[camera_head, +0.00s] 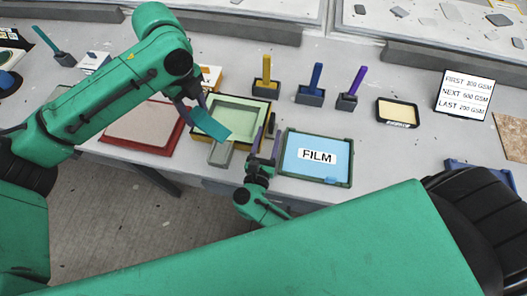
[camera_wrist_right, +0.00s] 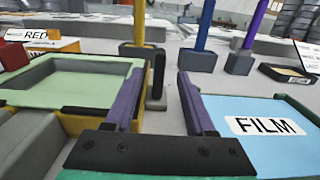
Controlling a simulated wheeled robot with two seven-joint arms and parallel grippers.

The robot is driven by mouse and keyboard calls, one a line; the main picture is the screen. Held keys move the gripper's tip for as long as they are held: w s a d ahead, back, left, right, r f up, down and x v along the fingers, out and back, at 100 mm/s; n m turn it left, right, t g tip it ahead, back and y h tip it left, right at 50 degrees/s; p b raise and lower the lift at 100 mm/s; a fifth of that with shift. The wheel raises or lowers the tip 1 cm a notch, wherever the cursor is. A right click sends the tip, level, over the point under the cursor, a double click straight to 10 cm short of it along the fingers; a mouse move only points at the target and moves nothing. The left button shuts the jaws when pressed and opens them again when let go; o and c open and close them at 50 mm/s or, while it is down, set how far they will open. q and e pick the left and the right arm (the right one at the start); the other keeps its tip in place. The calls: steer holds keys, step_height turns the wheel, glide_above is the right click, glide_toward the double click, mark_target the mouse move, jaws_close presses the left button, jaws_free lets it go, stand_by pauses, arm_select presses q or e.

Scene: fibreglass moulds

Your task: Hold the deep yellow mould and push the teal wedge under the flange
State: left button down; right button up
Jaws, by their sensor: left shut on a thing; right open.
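The deep yellow mould (camera_head: 271,92) has a pale green inside and stands at the table's middle; its pale green rim (camera_wrist_right: 75,62) fills the left of the right wrist view. My left gripper (camera_head: 197,106) is shut on the teal wedge (camera_head: 214,124), a flat tilted piece over the mould's left front part. The gripper's fingertips are partly hidden by the arm and wedge. My right gripper (camera_head: 266,146) is open, purple-fingered, at the mould's right side; in the wrist view (camera_wrist_right: 160,108) its left finger overlaps the mould's right edge. I cannot tell whether they touch.
A blue FILM tray (camera_head: 290,160) lies right of the mould, a red-framed panel (camera_head: 140,127) left. Behind stand yellow (camera_head: 265,88), blue (camera_head: 311,95) and purple (camera_head: 347,102) handled tools in grey holders. A grey block (camera_head: 221,154) sits at the mould's front. A text board (camera_head: 464,95) stands far right.

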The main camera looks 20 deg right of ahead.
mark_target(271, 126)
steer(key=x, duration=0.4)
steer(key=shift+w, duration=0.1)
jaws_close()
stand_by(1.3)
